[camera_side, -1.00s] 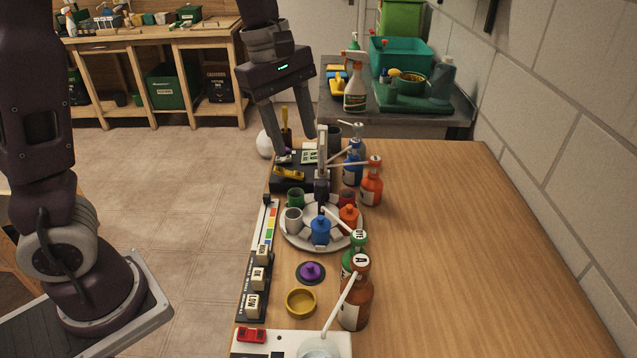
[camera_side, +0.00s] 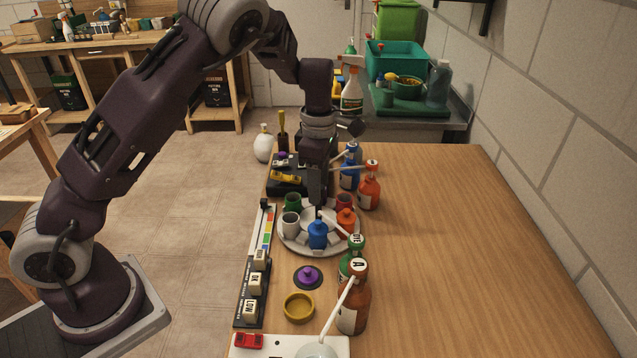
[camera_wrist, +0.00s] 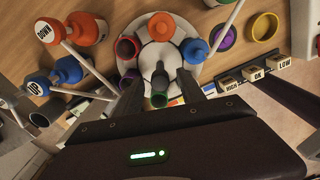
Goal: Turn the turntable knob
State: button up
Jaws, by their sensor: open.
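The turntable (camera_side: 291,240) is a round white plate on the wooden bench, carrying several small coloured cups and lidded pots. It also shows in the wrist view (camera_wrist: 186,51). Its knob, a small dark piece near the plate's middle (camera_wrist: 160,76), shows between my fingers in the wrist view; in the side view my gripper largely hides it. My gripper (camera_side: 318,198) points down over the plate's middle. In the wrist view my gripper (camera_wrist: 158,80) is open, one finger on each side of the knob. I cannot tell whether either finger touches it.
Orange pump bottles (camera_side: 369,190) and a blue bottle (camera_side: 349,172) stand right of and behind the plate. A purple-knobbed lid (camera_side: 308,276), a yellow ring (camera_side: 299,307) and a labelled button strip (camera_side: 251,290) lie in front. The bench's right side is clear.

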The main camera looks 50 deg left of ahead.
grip_shut()
jog(key=shift+m, duration=0.3)
jog(key=m, duration=0.4)
jog(key=shift+m, duration=0.4)
jog(key=m, duration=0.4)
jog(key=shift+m, duration=0.3)
jog(key=m, duration=0.3)
jog(key=shift+m, duration=0.3)
jog(key=m, duration=0.3)
jog(key=shift+m, duration=0.3)
jog(key=m, duration=0.6)
jog(key=shift+m, duration=0.4)
